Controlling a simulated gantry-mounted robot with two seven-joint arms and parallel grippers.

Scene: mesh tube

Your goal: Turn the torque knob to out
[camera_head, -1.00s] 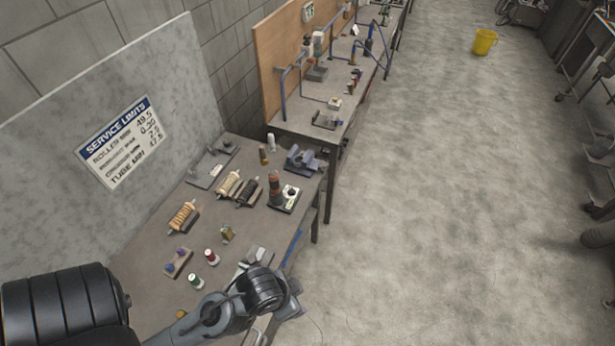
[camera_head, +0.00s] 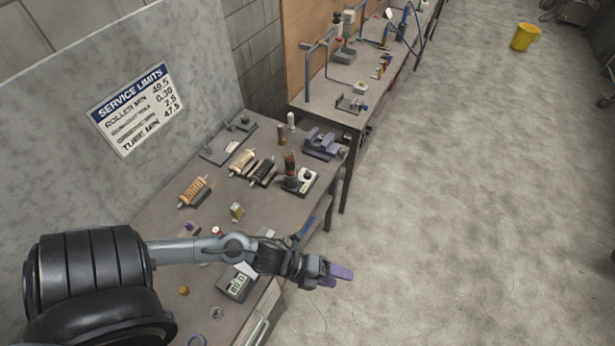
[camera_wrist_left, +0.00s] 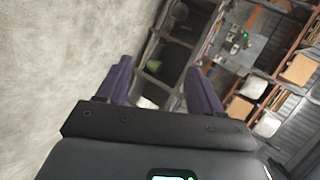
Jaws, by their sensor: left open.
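My left gripper (camera_head: 335,276) has purple fingers and reaches out past the front edge of the bench, over the floor. It is open and empty; the left wrist view shows both fingers apart with nothing between them (camera_wrist_left: 158,66). A small device with a white round dial (camera_head: 307,175) and a dark-red upright cylinder (camera_head: 290,163) stands near the bench's right edge, well beyond the gripper. I cannot tell whether this dial is the torque knob, and no "out" mark is readable. My right gripper is not in view.
The grey bench (camera_head: 160,228) holds ribbed rollers (camera_head: 194,190), a purple-grey clamp (camera_head: 322,145) and a digital gauge (camera_head: 237,284) beside my forearm. A second bench (camera_head: 330,108) stands behind. A yellow bucket (camera_head: 525,37) is far off. The concrete floor (camera_head: 470,220) at right is clear.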

